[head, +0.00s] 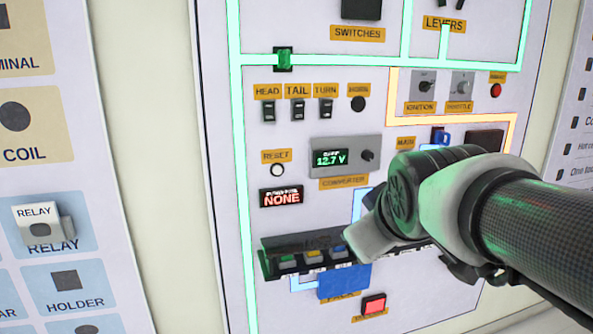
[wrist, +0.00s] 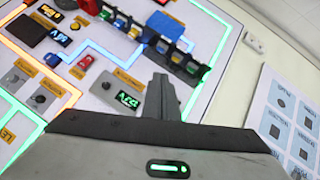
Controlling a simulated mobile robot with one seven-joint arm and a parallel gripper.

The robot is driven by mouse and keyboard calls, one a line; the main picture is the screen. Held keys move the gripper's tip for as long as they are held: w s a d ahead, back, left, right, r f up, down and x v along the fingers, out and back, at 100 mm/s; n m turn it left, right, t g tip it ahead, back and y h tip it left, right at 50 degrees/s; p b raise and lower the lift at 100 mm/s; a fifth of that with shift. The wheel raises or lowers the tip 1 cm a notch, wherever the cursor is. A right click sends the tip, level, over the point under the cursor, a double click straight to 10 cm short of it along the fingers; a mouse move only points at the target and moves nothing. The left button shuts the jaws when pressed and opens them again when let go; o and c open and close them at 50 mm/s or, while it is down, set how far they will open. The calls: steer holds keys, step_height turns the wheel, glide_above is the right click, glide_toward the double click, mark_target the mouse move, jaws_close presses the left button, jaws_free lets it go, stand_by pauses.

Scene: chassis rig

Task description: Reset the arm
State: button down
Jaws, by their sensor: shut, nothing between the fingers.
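My gripper (wrist: 162,97) shows in the wrist view as dark fingers, shut and empty, in front of the switch panel. I cannot tell whether the tips touch it. In the head view my arm reaches in from the right across the panel (head: 320,105), and its wrist hides part of the panel's right side. The fingers are not clear there.
The panel carries a converter (head: 345,156) reading 12.7 V, a red display (head: 282,197) reading NONE, toggle switches, a fuse rack (head: 285,262) and a lit red button (head: 374,304). A relay (head: 42,226) sits on the left board. Bare wall separates the boards.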

steer(key=s+d+f+m+g, duration=0.1)
steer(key=s+f+m+g, duration=0.15)
steer(key=s+f, duration=0.35)
steer(key=s+f+m+g, duration=0.2)
steer(key=s+f+m, duration=0.15)
steer(key=s, duration=0.45)
step_height(320, 180, up, 19)
steer(key=p, duration=1.8)
